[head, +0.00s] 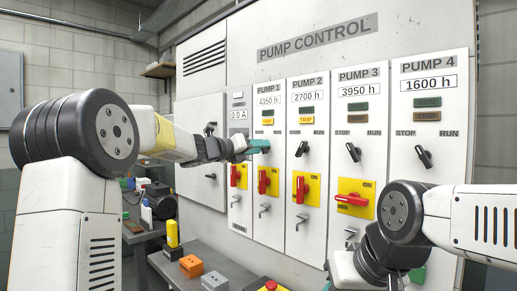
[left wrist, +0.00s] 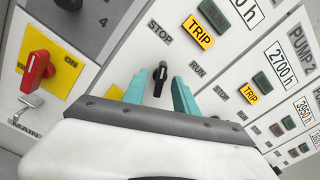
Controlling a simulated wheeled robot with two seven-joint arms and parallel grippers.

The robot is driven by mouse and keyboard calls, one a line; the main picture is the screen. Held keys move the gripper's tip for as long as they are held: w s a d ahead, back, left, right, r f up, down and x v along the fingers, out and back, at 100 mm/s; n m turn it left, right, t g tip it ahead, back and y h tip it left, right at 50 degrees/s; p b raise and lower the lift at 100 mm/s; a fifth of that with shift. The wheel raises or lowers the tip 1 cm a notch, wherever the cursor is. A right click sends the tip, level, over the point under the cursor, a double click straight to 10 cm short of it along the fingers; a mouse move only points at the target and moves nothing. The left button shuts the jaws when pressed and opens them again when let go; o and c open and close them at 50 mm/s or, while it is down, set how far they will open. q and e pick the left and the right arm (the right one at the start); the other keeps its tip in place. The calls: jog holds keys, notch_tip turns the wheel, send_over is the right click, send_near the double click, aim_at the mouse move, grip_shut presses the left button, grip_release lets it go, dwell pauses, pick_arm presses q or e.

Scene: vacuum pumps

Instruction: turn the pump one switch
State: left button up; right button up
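The pump one panel (head: 268,87) reads 4350 h and has a lit yellow TRIP lamp (head: 267,121). Its black switch (left wrist: 159,82) shows in the left wrist view, below the STOP and RUN labels. In the head view my left gripper (head: 260,146) covers this switch. In the left wrist view my left gripper (left wrist: 159,96) is open, with one teal finger on each side of the switch. I cannot tell whether the fingers touch it. My right gripper is mostly hidden behind its arm at the bottom right of the head view.
Pump two switch (head: 302,149), pump three switch (head: 353,152) and pump four switch (head: 424,156) sit to the right. Red handles on yellow plates lie below, including pump one's handle (head: 264,181). An orange box (head: 191,266) stands on the low bench.

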pick_arm(q)
jog(key=shift+v, duration=0.9)
jog(key=v, duration=0.6)
